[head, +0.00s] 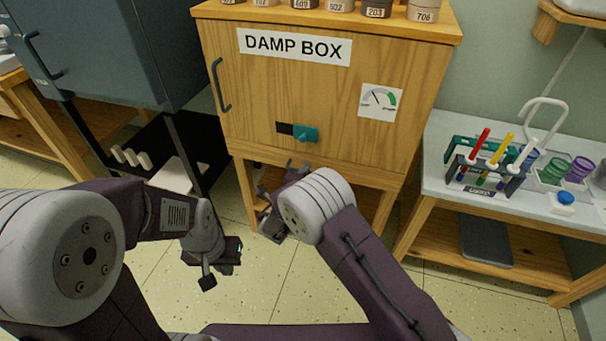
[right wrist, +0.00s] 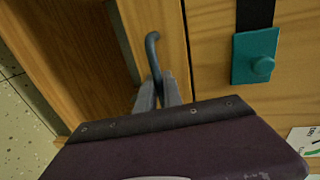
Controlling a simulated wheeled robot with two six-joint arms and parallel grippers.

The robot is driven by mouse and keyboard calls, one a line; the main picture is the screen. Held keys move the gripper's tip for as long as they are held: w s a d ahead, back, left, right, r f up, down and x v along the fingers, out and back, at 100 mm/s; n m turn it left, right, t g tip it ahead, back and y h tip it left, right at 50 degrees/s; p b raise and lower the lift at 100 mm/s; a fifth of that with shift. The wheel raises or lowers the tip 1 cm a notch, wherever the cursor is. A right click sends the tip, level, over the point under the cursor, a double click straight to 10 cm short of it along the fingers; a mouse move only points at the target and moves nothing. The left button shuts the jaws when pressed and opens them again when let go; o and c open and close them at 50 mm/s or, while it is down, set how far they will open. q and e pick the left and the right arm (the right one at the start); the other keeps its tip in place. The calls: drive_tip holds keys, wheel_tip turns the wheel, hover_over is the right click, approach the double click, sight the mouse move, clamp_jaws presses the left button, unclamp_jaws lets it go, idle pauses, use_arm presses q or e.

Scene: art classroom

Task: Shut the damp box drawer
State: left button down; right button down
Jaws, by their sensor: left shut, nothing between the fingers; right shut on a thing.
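The damp box (head: 320,105) is a wooden cabinet labelled DAMP BOX, with a dark bar handle (head: 221,85) at its left and a teal sliding latch (head: 304,134). The right wrist view also shows the latch (right wrist: 255,58). Below the door seam runs a narrow wooden front (right wrist: 158,28) with a grey curved handle (right wrist: 152,50). My right gripper (right wrist: 160,92) is shut on this handle; in the head view my right gripper (head: 294,172) hides it. I cannot tell how far the drawer stands out. My left gripper (head: 222,268) is shut and empty, low over the floor.
Several labelled jars (head: 378,8) stand on the box. A side table (head: 440,165) at right holds a rack of colored tubes (head: 487,165). A dark blue-grey cabinet (head: 110,50) stands at left. Tiled floor (head: 300,300) lies open below my arms.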

drive_tip(key=shift+w+r, duration=0.1)
drive_tip(key=c, duration=1.8)
unclamp_jaws()
drive_tip(key=shift+d, duration=0.1)
drive_tip(key=p+v, duration=0.4)
drive_tip(key=v, duration=0.5)
